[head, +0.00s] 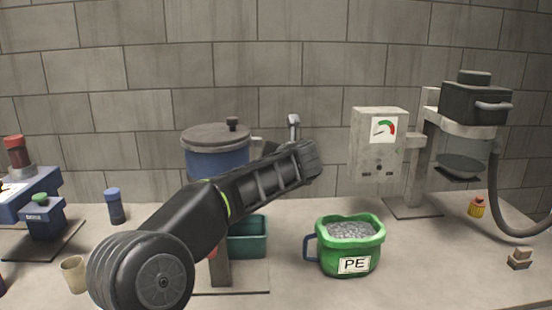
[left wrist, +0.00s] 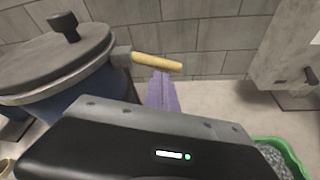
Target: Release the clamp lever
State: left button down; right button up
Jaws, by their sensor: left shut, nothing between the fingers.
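A tan clamp lever (left wrist: 157,63) juts right from a grey bracket (left wrist: 121,56) at the side of the blue lidded pot (left wrist: 95,87) in the left wrist view. The lever lies nearly level. In the head view the pot (head: 213,160) stands behind my left arm, and the lever is hidden there. The purple-grey fingers of my left gripper (left wrist: 162,80) are shut and empty. Their tips show just below the lever's middle; I cannot tell whether they touch it. My right gripper is not in view.
A green PE tub (head: 352,250) of grey granules stands right of my arm. A teal bin (head: 247,240) sits below the pot. A gauge box (head: 378,150) and a dark machine (head: 475,103) stand at right. A tan cup (head: 73,272) is at left.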

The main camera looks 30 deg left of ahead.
pick_arm(q)
jog(key=shift+w+d+f, duration=0.15)
jog(key=shift+w+d, duration=0.35)
jog(key=shift+d, duration=0.15)
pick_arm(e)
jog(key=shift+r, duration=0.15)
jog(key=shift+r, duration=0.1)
